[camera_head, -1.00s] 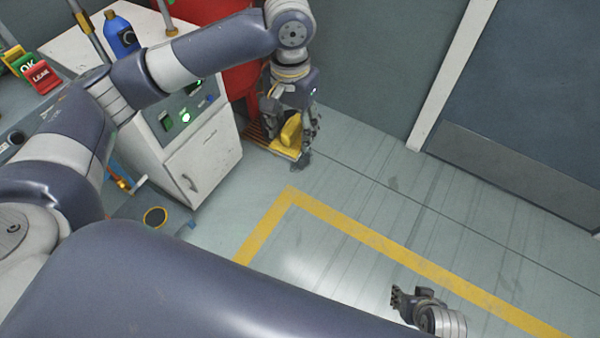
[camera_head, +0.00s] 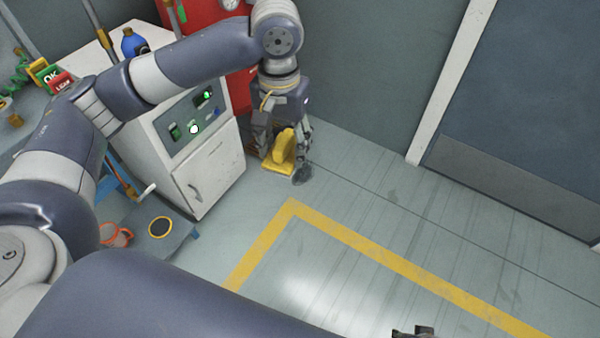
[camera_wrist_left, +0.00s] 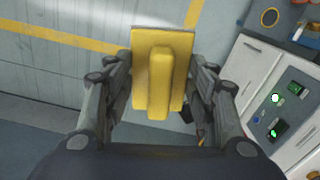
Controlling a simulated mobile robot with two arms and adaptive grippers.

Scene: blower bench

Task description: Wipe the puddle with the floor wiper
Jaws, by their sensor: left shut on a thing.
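The floor wiper is a yellow flat plate with a raised yellow grip block (camera_head: 285,146). It is in my left gripper (camera_head: 282,158), low near the floor, right of the white cabinet. In the left wrist view the wiper (camera_wrist_left: 158,85) sits between the two fingers, which are shut on it. I cannot tell whether its plate touches the floor. A small dark grey oval (camera_head: 302,175) shows beside the wiper; I cannot tell whether it is the puddle or a fingertip. My right gripper (camera_head: 413,332) is only partly in view at the bottom edge, its fingers mostly cut off.
The white cabinet (camera_head: 210,175) with lit green buttons stands left of the wiper. A red tank or cabinet (camera_head: 200,15) is behind. A yellow floor line (camera_head: 380,250) runs across open grey floor. A grey door (camera_head: 540,100) is at the right.

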